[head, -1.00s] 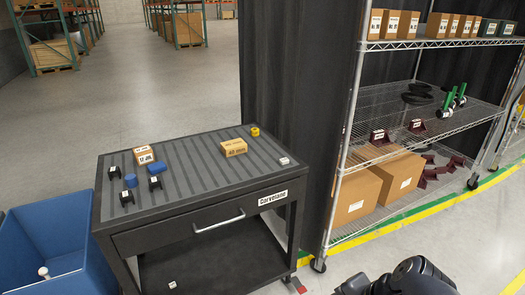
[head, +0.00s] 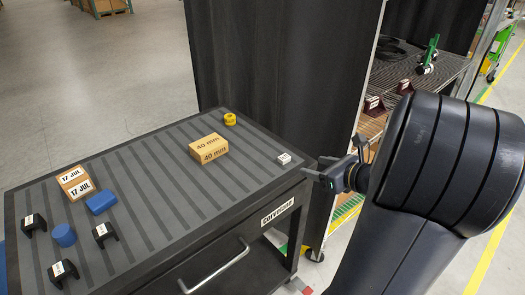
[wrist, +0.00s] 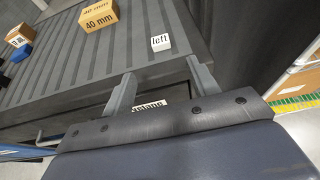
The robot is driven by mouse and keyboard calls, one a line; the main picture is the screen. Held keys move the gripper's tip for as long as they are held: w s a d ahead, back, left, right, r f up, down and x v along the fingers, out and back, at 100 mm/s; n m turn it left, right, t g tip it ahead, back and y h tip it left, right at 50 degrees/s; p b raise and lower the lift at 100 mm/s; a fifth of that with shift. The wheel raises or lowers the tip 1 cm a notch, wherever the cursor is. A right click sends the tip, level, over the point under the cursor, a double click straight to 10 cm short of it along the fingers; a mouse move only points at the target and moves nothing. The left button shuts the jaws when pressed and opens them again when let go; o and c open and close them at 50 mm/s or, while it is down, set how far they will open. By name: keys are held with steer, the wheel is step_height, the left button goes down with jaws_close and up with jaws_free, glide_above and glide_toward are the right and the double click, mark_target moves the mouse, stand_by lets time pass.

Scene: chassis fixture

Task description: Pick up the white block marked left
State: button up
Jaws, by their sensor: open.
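The white block (head: 284,158) lies on the cart top (head: 158,205) near its right edge. In the wrist view the white block (wrist: 161,42) shows the word "left" on its front face. My gripper (head: 318,168) is just off the right edge of the cart, to the right of the block and apart from it. In the wrist view my gripper (wrist: 158,80) has its two fingers spread, with nothing between them, and the block is beyond the fingertips.
A "40 mm" box (head: 209,148) and a yellow ring-like piece (head: 230,119) are left of the block. Farther left are "17 JUL" boxes (head: 76,184), blue pieces (head: 101,202) and black brackets (head: 104,233). A dark curtain (head: 280,75) and a shelf rack (head: 420,75) stand behind.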

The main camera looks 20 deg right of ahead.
glide_toward(287, 159)
steer(key=x, duration=0.3)
steer(key=shift+w, duration=0.15)
steer(key=x, duration=0.5)
steer(key=shift+a+f+b, duration=0.1)
steer(key=shift+f+b, duration=0.05)
steer(key=shift+b, duration=0.25)
steer(key=shift+c, duration=0.6)
steer(key=c, duration=0.9)
steer(key=shift+c, duration=0.2)
